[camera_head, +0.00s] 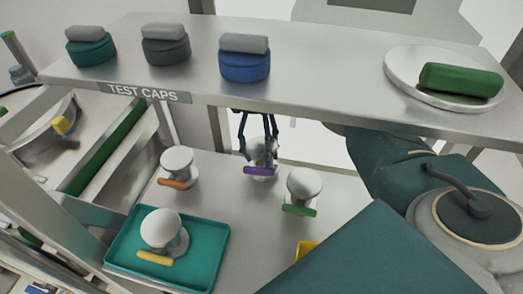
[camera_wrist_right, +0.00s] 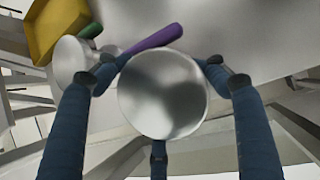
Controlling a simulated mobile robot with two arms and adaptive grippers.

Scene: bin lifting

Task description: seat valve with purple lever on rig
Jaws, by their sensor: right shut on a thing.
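The valve with the purple lever (camera_head: 259,171) is under the shelf, among the other valves. My right gripper (camera_head: 259,150) reaches down around its round silver top with dark blue fingers and is shut on it. In the right wrist view, the silver top (camera_wrist_right: 163,97) sits between the fingers of the right gripper (camera_wrist_right: 160,85), and the purple lever (camera_wrist_right: 152,39) points up and right. I cannot tell whether the valve touches the table. My left gripper is not in view. I cannot tell which part is the rig.
Valves with orange (camera_head: 177,165), green (camera_head: 303,190) and yellow levers stand nearby, the yellow one (camera_head: 163,230) on a teal tray (camera_head: 211,250). A yellow bin (camera_head: 306,248) shows at the front. The "TEST CAPS" shelf (camera_head: 300,100) overhangs the gripper.

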